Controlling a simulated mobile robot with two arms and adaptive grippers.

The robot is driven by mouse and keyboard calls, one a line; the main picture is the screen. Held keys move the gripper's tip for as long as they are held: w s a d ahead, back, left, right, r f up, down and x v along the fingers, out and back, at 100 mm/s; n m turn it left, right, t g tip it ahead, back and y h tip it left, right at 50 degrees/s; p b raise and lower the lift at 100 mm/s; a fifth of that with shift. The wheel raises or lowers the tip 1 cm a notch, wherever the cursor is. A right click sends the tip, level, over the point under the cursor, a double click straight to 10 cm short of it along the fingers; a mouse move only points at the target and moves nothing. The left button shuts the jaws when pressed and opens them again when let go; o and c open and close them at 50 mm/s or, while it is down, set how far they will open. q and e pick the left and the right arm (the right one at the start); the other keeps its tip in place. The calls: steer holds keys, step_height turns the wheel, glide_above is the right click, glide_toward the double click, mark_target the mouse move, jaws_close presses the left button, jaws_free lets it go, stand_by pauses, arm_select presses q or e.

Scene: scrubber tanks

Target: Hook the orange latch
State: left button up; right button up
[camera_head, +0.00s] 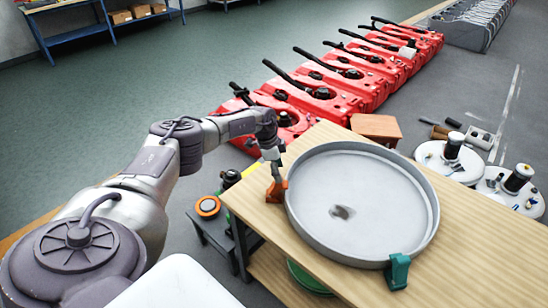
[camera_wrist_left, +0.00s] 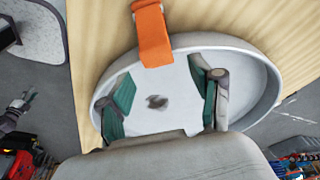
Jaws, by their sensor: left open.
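The orange latch (camera_head: 277,192) sits at the left rim of a round, shallow grey tank lid or pan (camera_head: 433,225) on a wooden table. In the left wrist view the orange latch (camera_wrist_left: 153,38) is a strap-like piece lying over the rim. My left gripper (camera_head: 275,170) is just above the latch in the head view. In the wrist view my left gripper (camera_wrist_left: 162,72) has its teal-padded fingers spread wide, with the latch beyond and between the tips. Nothing is held, and contact cannot be told. My right gripper is not in view.
A teal latch (camera_head: 398,271) is on the pan's front rim. The wooden table (camera_head: 480,262) has bare room on the right. A brown box (camera_head: 376,127) is behind the pan. Red tanks (camera_head: 335,95) stand in a row beyond. White round units (camera_head: 450,163) stand at the right.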

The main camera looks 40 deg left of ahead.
mark_target(273, 184)
arm_select(q)
steer(key=v, duration=0.6)
steer(key=shift+r, duration=0.3)
